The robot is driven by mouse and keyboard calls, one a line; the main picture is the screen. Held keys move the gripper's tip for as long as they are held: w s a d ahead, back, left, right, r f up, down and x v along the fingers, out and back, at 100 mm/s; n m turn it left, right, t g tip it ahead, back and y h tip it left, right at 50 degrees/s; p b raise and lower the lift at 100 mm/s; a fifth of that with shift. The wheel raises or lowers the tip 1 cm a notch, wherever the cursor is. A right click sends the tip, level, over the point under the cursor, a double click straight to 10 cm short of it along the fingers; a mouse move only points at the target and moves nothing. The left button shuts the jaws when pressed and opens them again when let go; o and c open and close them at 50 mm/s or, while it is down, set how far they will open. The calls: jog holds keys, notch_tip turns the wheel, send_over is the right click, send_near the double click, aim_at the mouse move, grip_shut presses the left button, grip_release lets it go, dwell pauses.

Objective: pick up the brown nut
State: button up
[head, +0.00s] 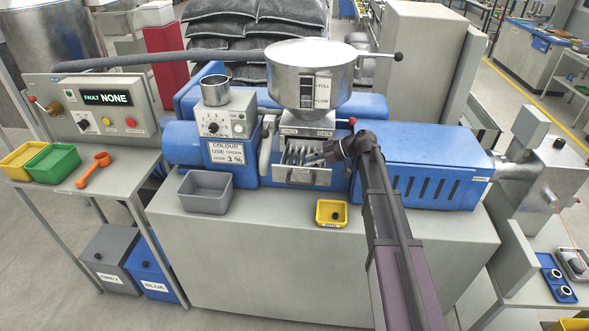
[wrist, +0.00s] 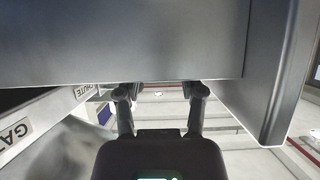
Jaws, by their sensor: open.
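I cannot make out a brown nut for certain in either view. A small dark object (head: 336,215) lies in the small yellow tray (head: 321,222) on the front ledge of the machine; its shape and colour are too small to tell. My gripper (head: 322,156) is at the open metal chute (head: 308,176) below the hopper, well above and behind the yellow tray. In the wrist view its two fingers (wrist: 160,90) are apart, with nothing seen between them. Their tips reach the lower edge of a grey metal panel (wrist: 120,40), which hides what lies behind it.
The steel hopper (head: 310,80) hangs over the chute. A grey bin (head: 205,191) sits on the ledge to the left. The ledge between grey bin and yellow tray is clear.

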jog(key=shift+b+x, duration=0.95)
jog(key=shift+x, duration=1.35)
jog(key=shift+w, duration=0.1)
grip_shut()
